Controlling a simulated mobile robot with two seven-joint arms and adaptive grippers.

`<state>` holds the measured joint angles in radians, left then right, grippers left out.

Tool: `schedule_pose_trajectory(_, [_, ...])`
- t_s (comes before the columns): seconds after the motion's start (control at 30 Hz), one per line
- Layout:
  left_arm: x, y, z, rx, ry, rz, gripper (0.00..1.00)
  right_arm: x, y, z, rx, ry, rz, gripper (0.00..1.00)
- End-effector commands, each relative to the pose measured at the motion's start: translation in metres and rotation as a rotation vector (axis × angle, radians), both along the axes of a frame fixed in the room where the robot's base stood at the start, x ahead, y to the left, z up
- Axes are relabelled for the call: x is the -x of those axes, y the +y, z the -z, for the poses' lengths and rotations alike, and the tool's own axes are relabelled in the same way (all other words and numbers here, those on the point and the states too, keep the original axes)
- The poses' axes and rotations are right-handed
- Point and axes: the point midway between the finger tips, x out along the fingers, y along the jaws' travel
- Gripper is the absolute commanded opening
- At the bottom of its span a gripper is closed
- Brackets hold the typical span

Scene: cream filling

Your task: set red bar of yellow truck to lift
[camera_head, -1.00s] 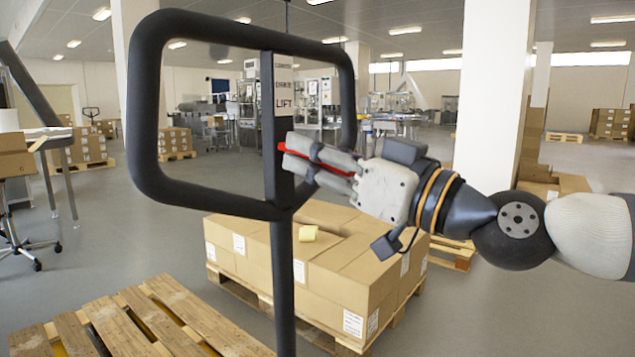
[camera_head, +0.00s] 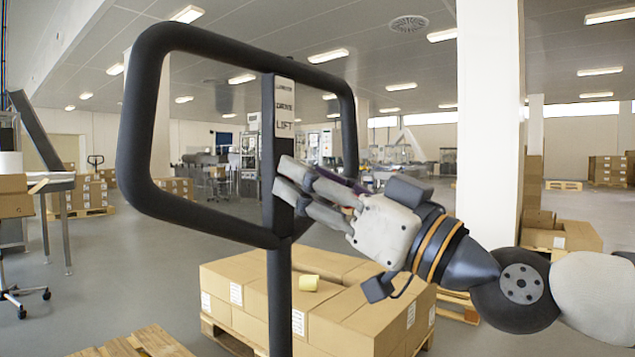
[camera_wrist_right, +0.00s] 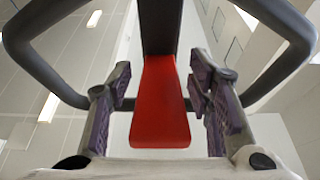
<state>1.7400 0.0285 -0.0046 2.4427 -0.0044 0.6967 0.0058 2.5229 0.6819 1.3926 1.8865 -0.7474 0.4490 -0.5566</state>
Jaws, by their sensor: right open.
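The truck's black loop handle (camera_head: 141,120) stands upright in front of me on a dark post (camera_head: 280,300). Its central upright carries a white label strip (camera_head: 284,108) reading DRIVE and LIFT, with a top word too small to read. The red bar (camera_wrist_right: 160,105) hangs under this upright in the right wrist view; my fingers hide it in the head view. My right gripper (camera_head: 284,185) is open at the upright, below LIFT. In the wrist view its fingers (camera_wrist_right: 163,85) stand either side of the red bar, with gaps on both sides. My left gripper is out of view.
Another wooden pallet (camera_head: 150,343) is at the lower left. A white pillar (camera_head: 488,130) stands behind my right arm.

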Motion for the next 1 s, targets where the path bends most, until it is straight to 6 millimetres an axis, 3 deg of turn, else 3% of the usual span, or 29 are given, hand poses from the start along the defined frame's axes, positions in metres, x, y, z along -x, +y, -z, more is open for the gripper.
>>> schedule_pose_trajectory(0.17, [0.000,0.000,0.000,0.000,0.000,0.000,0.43,0.012,-0.018,0.008,0.000,0.001,0.002,0.47])
schedule_pose_trajectory(0.5, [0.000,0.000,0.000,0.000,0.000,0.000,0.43,0.058,-0.081,0.038,-0.001,0.000,0.003,0.47])
schedule_pose_trajectory(0.9, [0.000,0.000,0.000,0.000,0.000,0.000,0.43,0.066,-0.091,0.043,0.000,0.000,0.000,0.47])
schedule_pose_trajectory(0.97, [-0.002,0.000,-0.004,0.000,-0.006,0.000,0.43,0.068,-0.091,0.035,0.001,-0.006,0.000,0.47])
schedule_pose_trajectory(1.0, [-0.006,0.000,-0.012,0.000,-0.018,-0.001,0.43,0.071,-0.091,0.021,0.000,-0.018,0.000,0.47])
